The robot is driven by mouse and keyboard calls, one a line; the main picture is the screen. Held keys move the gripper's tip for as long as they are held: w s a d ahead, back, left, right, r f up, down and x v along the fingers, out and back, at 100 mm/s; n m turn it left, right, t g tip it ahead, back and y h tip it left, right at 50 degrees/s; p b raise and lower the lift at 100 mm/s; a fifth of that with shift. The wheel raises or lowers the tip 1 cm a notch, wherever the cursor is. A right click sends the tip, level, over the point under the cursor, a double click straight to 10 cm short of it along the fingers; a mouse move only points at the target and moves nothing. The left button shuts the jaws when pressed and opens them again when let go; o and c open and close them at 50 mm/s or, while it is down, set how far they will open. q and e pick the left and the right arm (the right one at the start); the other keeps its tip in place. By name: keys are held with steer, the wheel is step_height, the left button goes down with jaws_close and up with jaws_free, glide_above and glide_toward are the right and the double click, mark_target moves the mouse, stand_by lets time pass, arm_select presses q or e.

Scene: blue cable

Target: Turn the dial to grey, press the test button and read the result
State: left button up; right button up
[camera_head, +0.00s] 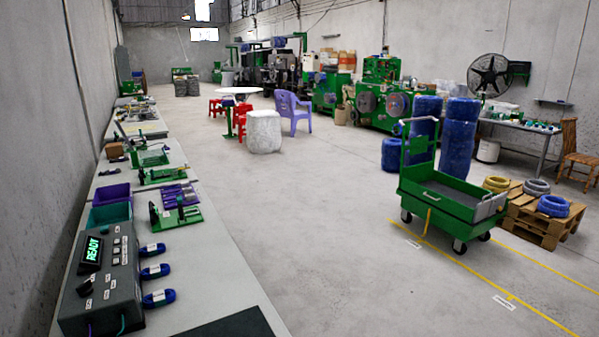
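A dark grey test box (105,270) sits on the near end of the long bench at the left. Its display (93,250) shows READY in green letters. A black knob (86,286), which looks like the dial, is on the box's near left part; its setting is too small to read. Several small light buttons or labels (117,241) run along the top; I cannot tell which is the test button. Several blue cable coils with white tags (158,298) lie along the box's right side. Neither of my grippers is in view.
Purple (110,195) and teal (108,216) bins stand behind the box, with green fixtures (175,212) further along the bench (215,270). A dark mat (235,325) lies at the near edge. A green cart (450,200) stands at the right; the floor between is clear.

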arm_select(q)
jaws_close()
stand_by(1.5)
